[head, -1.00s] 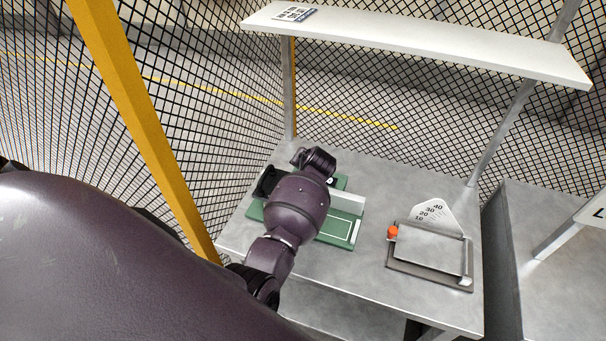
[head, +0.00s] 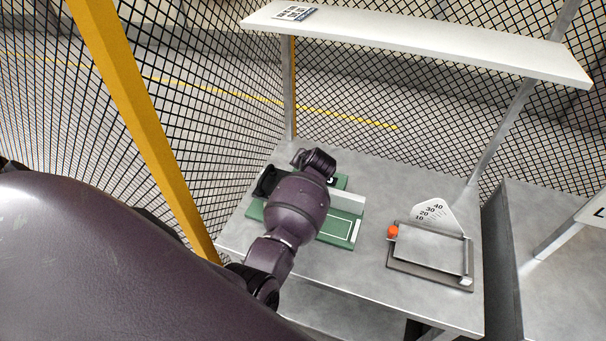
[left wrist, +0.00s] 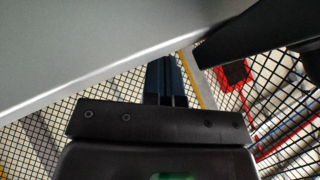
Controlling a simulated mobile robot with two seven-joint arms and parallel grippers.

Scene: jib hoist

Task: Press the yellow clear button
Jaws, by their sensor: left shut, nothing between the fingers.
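I do not see a yellow button in either view. A green device (head: 338,232) with a pale raised block lies on the grey bench, partly hidden under my left arm. In the head view a black part (head: 268,181) at the end of that arm is over the device's left side; the fingertips cannot be made out there. In the left wrist view my left gripper (left wrist: 165,80) shows two dark blue fingers side by side, shut with nothing between them. A large grey surface (left wrist: 80,50) fills that view's upper left. My right gripper is not in view.
The grey bench (head: 375,180) is bare between the green device and a grey scale unit (head: 430,255) with an orange knob (head: 393,232). A white shelf (head: 420,42) spans above. A yellow post (head: 145,130) and mesh fence stand at left.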

